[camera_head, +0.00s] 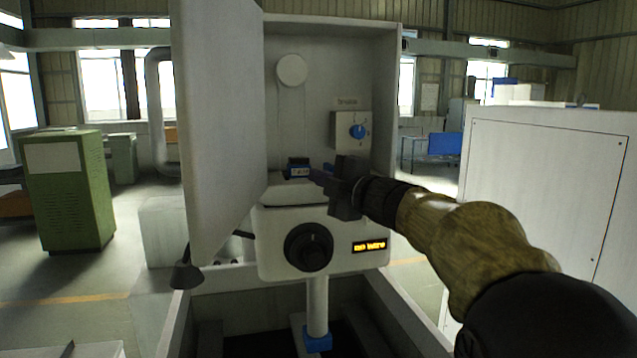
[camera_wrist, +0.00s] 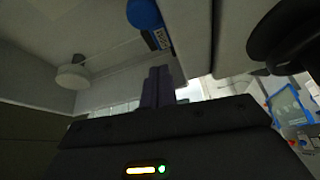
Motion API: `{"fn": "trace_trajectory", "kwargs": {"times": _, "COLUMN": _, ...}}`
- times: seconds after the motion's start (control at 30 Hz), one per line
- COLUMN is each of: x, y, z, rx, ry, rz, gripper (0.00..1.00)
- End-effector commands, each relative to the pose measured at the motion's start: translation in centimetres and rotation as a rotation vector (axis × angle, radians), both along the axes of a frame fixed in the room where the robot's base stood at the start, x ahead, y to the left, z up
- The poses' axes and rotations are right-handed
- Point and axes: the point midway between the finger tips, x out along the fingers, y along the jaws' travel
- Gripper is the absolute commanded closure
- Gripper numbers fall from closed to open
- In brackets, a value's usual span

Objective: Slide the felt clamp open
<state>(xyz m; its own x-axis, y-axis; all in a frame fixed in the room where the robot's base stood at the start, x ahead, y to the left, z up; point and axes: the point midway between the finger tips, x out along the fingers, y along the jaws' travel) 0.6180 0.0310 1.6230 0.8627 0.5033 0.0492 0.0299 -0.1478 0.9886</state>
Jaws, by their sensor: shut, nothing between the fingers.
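The felt clamp appears to be the small blue and dark block (camera_head: 298,170) on the ledge inside the open white cabinet (camera_head: 338,40). In the wrist view a rounded blue part (camera_wrist: 145,13) with a dark marked strip beside it seems to be the same clamp, cut by the top edge. My gripper (camera_head: 316,175) reaches in from the right, its tips just right of the clamp. Its fingers (camera_wrist: 159,72) are together and empty in the wrist view. I cannot tell whether they touch the clamp.
A blue brake knob (camera_head: 357,131) is on the back wall above my gripper. A white disc (camera_head: 292,70) is higher up. A black knob (camera_head: 308,247) and lit display (camera_head: 369,246) sit below the ledge. The cabinet door (camera_head: 218,120) stands open at left.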

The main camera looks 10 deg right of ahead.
Motion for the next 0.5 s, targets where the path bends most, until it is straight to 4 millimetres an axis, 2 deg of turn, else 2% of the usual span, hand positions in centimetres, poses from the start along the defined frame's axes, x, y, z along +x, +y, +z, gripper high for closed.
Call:
{"fn": "trace_trajectory", "kwargs": {"times": 0.1, "x": -2.2, "y": -1.4, "z": -0.5, "rx": -0.001, "ry": -0.002, "rz": -0.003, "gripper": 1.00}}
{"fn": "trace_trajectory", "kwargs": {"times": 0.3, "x": -5.1, "y": -2.8, "z": -0.5, "rx": 0.000, "ry": -0.002, "rz": 0.002, "gripper": 1.00}}
{"fn": "trace_trajectory", "kwargs": {"times": 0.5, "x": -6.2, "y": -3.4, "z": -0.5, "rx": 0.000, "ry": 0.001, "rz": 0.004, "gripper": 1.00}}
